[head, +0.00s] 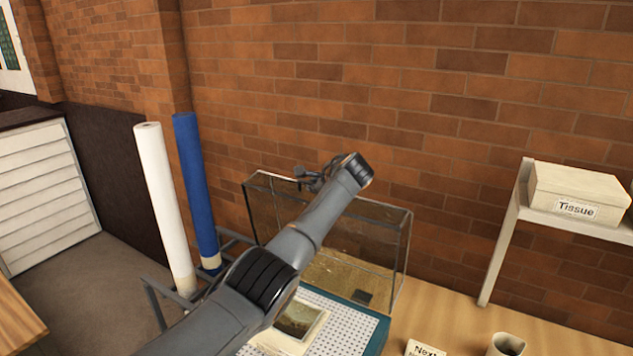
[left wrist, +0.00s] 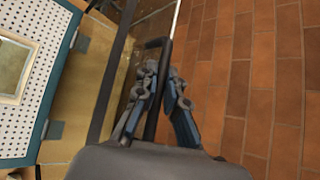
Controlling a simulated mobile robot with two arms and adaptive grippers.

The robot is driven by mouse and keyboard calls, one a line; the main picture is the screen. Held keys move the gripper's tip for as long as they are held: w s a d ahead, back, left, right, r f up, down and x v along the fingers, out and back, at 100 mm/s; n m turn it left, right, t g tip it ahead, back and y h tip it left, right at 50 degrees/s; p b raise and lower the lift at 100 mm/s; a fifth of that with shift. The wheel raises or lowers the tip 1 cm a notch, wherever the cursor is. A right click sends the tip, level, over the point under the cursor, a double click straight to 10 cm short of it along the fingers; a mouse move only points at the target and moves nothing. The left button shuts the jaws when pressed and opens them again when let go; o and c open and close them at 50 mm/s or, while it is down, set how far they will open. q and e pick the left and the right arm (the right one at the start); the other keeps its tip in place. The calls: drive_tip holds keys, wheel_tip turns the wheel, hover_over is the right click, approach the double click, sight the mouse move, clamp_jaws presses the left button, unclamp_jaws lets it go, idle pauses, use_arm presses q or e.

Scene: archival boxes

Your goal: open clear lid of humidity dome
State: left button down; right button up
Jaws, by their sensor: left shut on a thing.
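The humidity dome has a clear, dark-edged lid (head: 392,262), which stands steeply raised behind a teal-edged base (head: 376,340) with a perforated white surface. The base also shows at the left of the left wrist view (left wrist: 50,130). My left gripper (head: 310,180) is at the lid's upper edge. In the left wrist view its fingers (left wrist: 166,75) are closed around a dark bar-like handle (left wrist: 155,43) on the lid. My forearm hides part of the lid and base in the head view. My right gripper is not in view.
A framed picture (head: 298,318) lies on the base. A brick wall (head: 460,120) is close behind the lid. White and blue rolls (head: 165,205) stand at the left. A tissue box (head: 578,192) sits on a shelf at the right, above a cup (head: 506,345) and a small sign (head: 426,348).

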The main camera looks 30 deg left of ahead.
use_arm(q)
drive_tip(key=shift+s+f, duration=0.1)
drive_tip(key=shift+f, duration=0.2)
drive_tip(key=shift+s+r, duration=0.1)
drive_tip(key=shift+s, duration=0.15)
drive_tip(key=c, duration=1.4)
unclamp_jaws()
drive_tip(key=shift+w, duration=0.1)
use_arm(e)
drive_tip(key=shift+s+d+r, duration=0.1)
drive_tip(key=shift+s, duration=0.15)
use_arm(q)
drive_tip(key=shift+r, duration=0.1)
drive_tip(key=v, duration=1.2)
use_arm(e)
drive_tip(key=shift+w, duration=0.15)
use_arm(q)
drive_tip(key=shift+w, duration=0.1)
